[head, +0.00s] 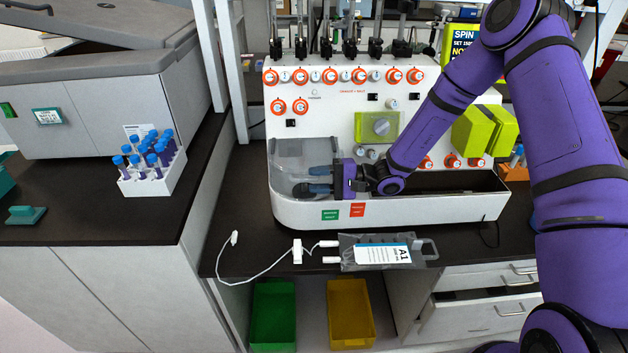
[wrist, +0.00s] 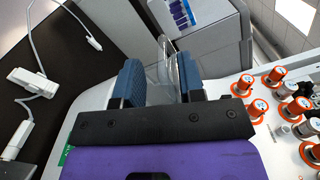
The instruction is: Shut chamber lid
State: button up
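The cell processor (head: 440,105) is a white machine with orange-ringed knobs. At its front left is a clear chamber cover (head: 300,150), which I take for the chamber lid. A see-through curved panel also shows in the wrist view (wrist: 168,68), in and beyond the gap between my fingers. My gripper (head: 311,180) is over the left end of the machine's front tray, its blue fingers pointing left and held apart. In the wrist view my gripper (wrist: 158,82) has a clear gap between the fingers. I cannot tell whether either finger touches the panel, or the lid's exact angle.
A bag labelled A1 (head: 382,252) with white tubing (head: 255,278) lies at the counter's front edge. A white rack of blue-capped tubes (head: 155,180) stands on the left counter. Green (head: 273,315) and yellow (head: 350,313) bins sit below. A yellow-green box (head: 485,132) is at right.

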jog(key=d, duration=0.9)
jog(key=shift+s+d, duration=0.2)
jog(key=shift+d, duration=0.2)
jog(key=s+d+r+n+g+h, duration=0.25)
jog(key=s+r+h, duration=0.3)
jog(key=r, duration=0.35)
jog(key=s+d+r+n+g+h, duration=0.1)
jog(key=s+r+n+h, duration=0.25)
jog(key=s+r, duration=0.45)
jog(key=s+d+r+m+t+h, duration=0.1)
jog(key=s+d+r+t+h, duration=0.3)
jog(key=s+r, duration=0.3)
jog(key=s+d+r+t+h, duration=0.4)
jog(key=s+d+r+h, duration=0.1)
jog(key=s, duration=0.4)
jog(key=shift+s+d+r+m, duration=0.15)
jog(key=shift+d+r+m, duration=0.25)
jog(key=shift+d+r, duration=0.65)
jog(key=shift+a+r, duration=0.2)
